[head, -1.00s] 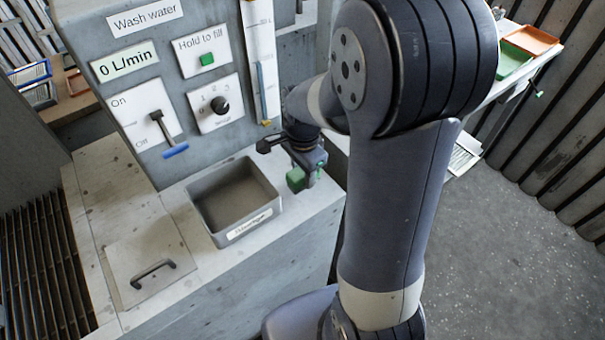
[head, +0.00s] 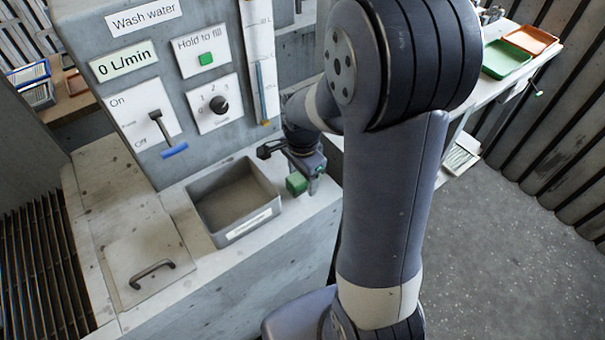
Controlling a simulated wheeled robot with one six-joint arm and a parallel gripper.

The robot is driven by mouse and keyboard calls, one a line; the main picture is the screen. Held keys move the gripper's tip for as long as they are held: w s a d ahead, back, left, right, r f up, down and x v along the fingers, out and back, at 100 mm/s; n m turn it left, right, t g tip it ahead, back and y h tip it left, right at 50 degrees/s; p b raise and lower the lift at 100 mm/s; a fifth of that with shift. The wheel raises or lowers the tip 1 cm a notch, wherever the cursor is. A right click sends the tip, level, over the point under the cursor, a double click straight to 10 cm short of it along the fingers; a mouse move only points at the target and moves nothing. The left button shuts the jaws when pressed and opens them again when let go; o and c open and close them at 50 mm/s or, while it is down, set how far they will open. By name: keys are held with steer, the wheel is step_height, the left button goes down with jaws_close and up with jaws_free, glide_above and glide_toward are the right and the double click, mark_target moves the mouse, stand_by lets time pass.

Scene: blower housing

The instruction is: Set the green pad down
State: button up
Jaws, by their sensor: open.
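The green pad (head: 296,184) is a small block at the right end of the grey counter (head: 262,245), just right of the grey tray. It looks to be at the counter top, but I cannot tell whether its underside touches. My gripper (head: 307,182) is open, right at the pad and reaching down from the wrist. The fingers are small in the picture, and I cannot tell whether one still touches the pad.
The open grey tray (head: 222,232) stands left of the pad. Behind is the wash-water panel (head: 180,85) with a blue-handled lever (head: 174,151). A lid with a handle (head: 150,268) lies at the left. Green (head: 507,60) and orange (head: 530,40) trays stand far right.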

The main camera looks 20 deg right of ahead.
step_height(320, 180, up, 12)
steer(key=shift+r, duration=0.2)
stand_by(0.7)
